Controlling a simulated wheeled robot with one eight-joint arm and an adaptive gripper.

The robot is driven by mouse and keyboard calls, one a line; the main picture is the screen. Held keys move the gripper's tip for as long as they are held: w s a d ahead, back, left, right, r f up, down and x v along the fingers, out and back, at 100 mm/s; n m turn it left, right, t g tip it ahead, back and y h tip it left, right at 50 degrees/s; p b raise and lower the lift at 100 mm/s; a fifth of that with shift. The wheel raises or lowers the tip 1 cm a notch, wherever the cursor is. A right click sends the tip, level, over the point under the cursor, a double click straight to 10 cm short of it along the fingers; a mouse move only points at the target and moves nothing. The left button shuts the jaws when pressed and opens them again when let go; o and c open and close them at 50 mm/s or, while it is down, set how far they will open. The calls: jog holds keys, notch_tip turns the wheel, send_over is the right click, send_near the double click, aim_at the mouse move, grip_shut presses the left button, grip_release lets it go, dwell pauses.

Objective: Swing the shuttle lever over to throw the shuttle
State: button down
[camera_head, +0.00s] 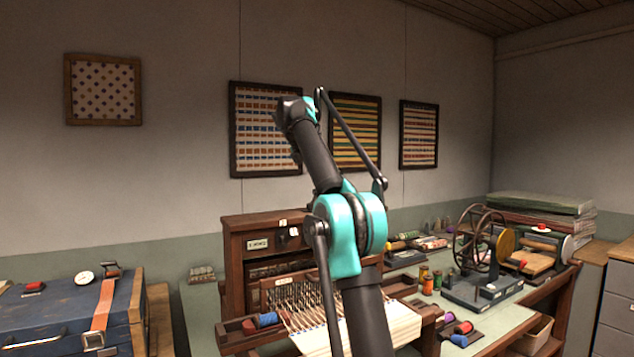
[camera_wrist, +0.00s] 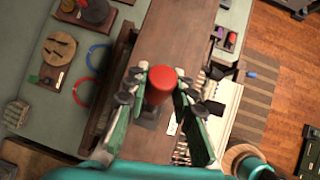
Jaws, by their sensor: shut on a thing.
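My gripper (camera_wrist: 161,82) shows in the wrist view with a finger on each side of a red cylindrical knob (camera_wrist: 160,84). It is shut on this knob, which appears to be the handle of the shuttle lever; the lever's shaft below is mostly hidden. The knob is above the dark wooden frame of the loom (camera_wrist: 183,40). In the head view the wooden loom (camera_head: 234,262) stands on the table, with pale warp threads (camera_head: 300,306) at its front. My arm crosses in front of the loom there, and I cannot make out the fingertips or the knob.
A blue case (camera_head: 60,312) stands at the left. A spinning-wheel device (camera_head: 482,240) and several thread spools (camera_head: 427,284) are on the table to the right. In the wrist view a red ring (camera_wrist: 75,94) and a wooden disc (camera_wrist: 50,52) lie left of the loom.

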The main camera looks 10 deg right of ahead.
jog(key=shift+w+d+f+y, duration=0.1)
jog(key=shift+d+f+y, duration=0.1)
jog(key=shift+d+y, duration=0.15)
jog(key=shift+g, duration=0.3)
jog(key=c, duration=1.3)
grip_release()
jog(key=shift+o, duration=0.2)
jog(key=shift+a+r, duration=0.35)
jog(key=shift+r, duration=0.45)
jog(key=shift+s+a+r, duration=0.25)
jog(key=shift+s+r, duration=0.15)
jog(key=shift+s, duration=0.1)
jog(key=s+a, duration=0.6)
jog(key=a, duration=0.4)
jog(key=shift+s, duration=0.25)
